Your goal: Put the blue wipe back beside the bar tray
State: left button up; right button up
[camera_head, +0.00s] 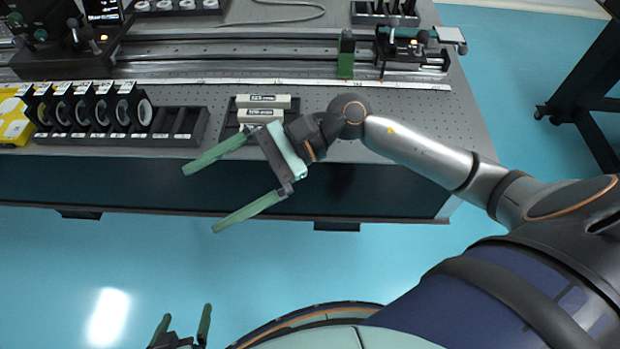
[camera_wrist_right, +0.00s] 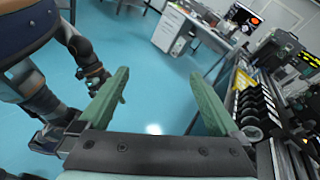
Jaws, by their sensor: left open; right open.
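The bar tray (camera_head: 231,118) is a dark tray near the table's front edge in the head view, with white labelled bars (camera_head: 263,101) in it. My left gripper (camera_head: 182,322) is open at the bottom of the head view, over the floor. I see no blue wipe in either view.
A rack of round optics (camera_head: 92,110) stands left of the bar tray, with a yellow item (camera_head: 14,122) at the far left. A rail (camera_head: 250,50) with a green block (camera_head: 346,56) runs behind. The perforated tabletop (camera_head: 425,115) is bare at the right.

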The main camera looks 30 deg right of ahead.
jog(key=w+r+m+t+y, duration=0.2)
jog(key=w+m+t+y, duration=0.2)
jog(key=m+t, duration=0.9)
jog(key=w+d+f+m+t+h, duration=0.2)
jog(key=d+f+m+h, duration=0.25)
jog(key=m, duration=0.75)
jog(key=w+d+f+m+t+h, duration=0.25)
jog(key=f+m+h, duration=0.2)
jog(key=m, duration=0.75)
jog(key=s+d+f+m+g+h, duration=0.2)
jog(key=s+f+m, duration=0.4)
jog(key=f+m, duration=0.3)
jog(key=s+d+f+m+g+h, duration=0.2)
jog(key=s+f+m+g+h, duration=0.3)
jog(key=f+m, duration=0.4)
notch_tip(320, 180, down, 5)
jog(key=shift+s+d+f+m+g+h, duration=0.1)
jog(key=shift+s+d+m+g+h, duration=0.2)
jog(key=shift+s+g, duration=0.75)
jog(key=shift+s, duration=0.1)
